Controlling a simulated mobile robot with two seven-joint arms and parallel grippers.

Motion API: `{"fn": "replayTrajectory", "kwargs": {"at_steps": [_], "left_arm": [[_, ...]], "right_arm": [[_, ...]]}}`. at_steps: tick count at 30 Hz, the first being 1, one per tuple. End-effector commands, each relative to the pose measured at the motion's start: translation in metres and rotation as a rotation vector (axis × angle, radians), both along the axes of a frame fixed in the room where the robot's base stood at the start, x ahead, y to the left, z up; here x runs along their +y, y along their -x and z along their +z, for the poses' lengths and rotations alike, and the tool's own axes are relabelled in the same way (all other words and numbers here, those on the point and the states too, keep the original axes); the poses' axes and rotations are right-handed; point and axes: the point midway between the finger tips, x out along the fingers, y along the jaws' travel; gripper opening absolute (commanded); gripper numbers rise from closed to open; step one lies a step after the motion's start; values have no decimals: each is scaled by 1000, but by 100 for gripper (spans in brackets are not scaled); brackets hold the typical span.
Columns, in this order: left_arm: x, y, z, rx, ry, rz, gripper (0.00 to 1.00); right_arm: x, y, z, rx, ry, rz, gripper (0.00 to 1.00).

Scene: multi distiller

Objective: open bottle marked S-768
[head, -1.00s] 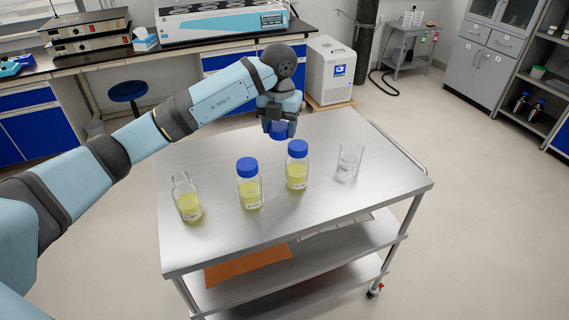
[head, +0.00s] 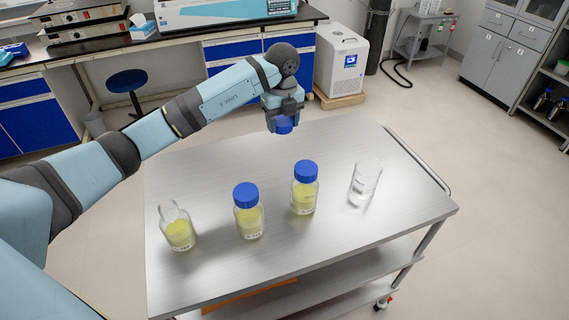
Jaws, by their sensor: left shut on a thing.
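My left gripper (head: 283,122) is shut on a blue cap (head: 284,127), held above the far side of the cart, behind the bottles. An uncapped glass bottle with yellow liquid (head: 179,233) stands upright at the left of the cart top. A middle bottle with yellow liquid (head: 249,219) and a right bottle with yellow liquid (head: 304,197) stand upright with blue caps on. The bottle labels are too small to read, so I cannot tell which is S-768. My right gripper is not in view.
A glass beaker (head: 364,184) with clear liquid stands right of the bottles on the metal cart (head: 400,215). The cart's right and far parts are bare. Behind are a bench with blue drawers (head: 43,127), a blue stool (head: 127,80) and a white machine (head: 341,61).

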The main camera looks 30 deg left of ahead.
Motion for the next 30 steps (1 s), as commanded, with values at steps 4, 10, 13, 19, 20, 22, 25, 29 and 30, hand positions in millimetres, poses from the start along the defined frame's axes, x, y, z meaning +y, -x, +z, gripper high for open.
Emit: {"fn": "replayTrajectory", "kwargs": {"at_steps": [4, 10, 13, 19, 20, 22, 25, 29, 30], "left_arm": [[0, 1, -43, 5, 1, 1, 26], [0, 0, -86, 3, 0, 1, 26], [0, 0, -96, 0, 1, 0, 26], [0, 0, -111, 2, 0, 0, 26], [0, 0, -115, 3, 0, 0, 26], [-1, 0, -126, 3, 2, 0, 26], [0, 0, -140, 1, 0, 0, 26], [0, 0, -143, -1, 1, -1, 26], [0, 0, -143, -1, 1, -1, 26]], "right_arm": [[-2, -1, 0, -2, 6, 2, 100], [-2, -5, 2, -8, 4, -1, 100], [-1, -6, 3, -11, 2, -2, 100], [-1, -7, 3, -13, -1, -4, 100], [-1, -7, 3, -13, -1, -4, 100], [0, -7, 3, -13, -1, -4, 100], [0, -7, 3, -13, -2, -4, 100], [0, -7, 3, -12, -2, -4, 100], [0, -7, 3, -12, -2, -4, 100]]}}
